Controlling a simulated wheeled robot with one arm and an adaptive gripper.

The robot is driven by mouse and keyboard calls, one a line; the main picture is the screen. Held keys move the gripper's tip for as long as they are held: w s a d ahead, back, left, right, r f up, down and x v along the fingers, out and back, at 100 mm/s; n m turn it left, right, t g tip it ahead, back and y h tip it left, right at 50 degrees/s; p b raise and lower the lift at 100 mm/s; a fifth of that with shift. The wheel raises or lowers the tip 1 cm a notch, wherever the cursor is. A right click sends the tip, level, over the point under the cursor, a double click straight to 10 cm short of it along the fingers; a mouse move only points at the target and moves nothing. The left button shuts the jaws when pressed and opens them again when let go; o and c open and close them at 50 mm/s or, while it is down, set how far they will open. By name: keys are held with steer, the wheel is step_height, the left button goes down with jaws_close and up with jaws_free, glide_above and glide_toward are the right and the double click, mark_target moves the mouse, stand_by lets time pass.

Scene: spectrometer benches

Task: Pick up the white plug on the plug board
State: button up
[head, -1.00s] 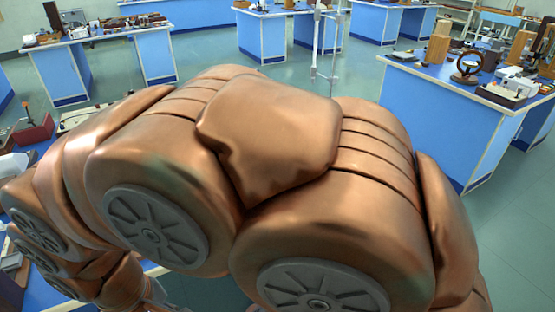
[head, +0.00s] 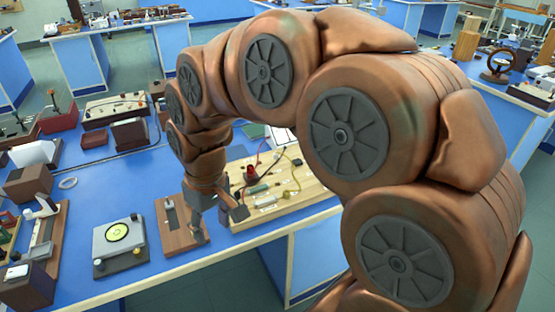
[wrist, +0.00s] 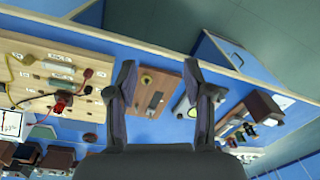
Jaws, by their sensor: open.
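The plug board (head: 310,195) is a pale wooden board on the blue bench, with red and yellow leads and several small parts. It also shows at the left of the wrist view (wrist: 30,50). Several small white patches are on it, but I cannot tell which is the white plug.
A white-topped device with a yellow-green disc (head: 120,238) stands left of my gripper. Brown boxes (head: 28,183) and other instruments crowd the bench's left side. The bench's front edge runs close below the plug board. Other blue benches stand behind.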

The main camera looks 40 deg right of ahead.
steer(key=w+d+t+b, duration=0.1)
steer(key=w+d, duration=0.6)
steer(key=w, duration=0.3)
steer(key=m+t+h+b, duration=0.2)
steer(key=m+t+b, duration=0.1)
steer(key=m+b, duration=0.1)
glide_toward(276, 153)
steer(key=shift+w+a+f, duration=0.1)
steer(key=shift+a+f, duration=0.5)
steer(key=shift+f, duration=0.15)
steer(key=shift+d+f, duration=0.2)
steer(key=shift+d, duration=0.05)
steer(key=shift+w+d+f, duration=0.1)
steer(key=shift+w+f, duration=0.05)
steer(key=shift+f, duration=0.15)
steer(key=shift+d+p+x, duration=0.15)
steer(key=shift+p+x, duration=0.5)
steer(key=shift+x, duration=1.05)
steer(key=shift+d+p+x, duration=0.1)
steer(key=shift+p+x, duration=0.5)
steer(key=shift+x, duration=1.05)
steer(key=shift+w+r, duration=0.1)
steer(key=shift+w, duration=0.05)
steer(key=shift+c, duration=0.4)
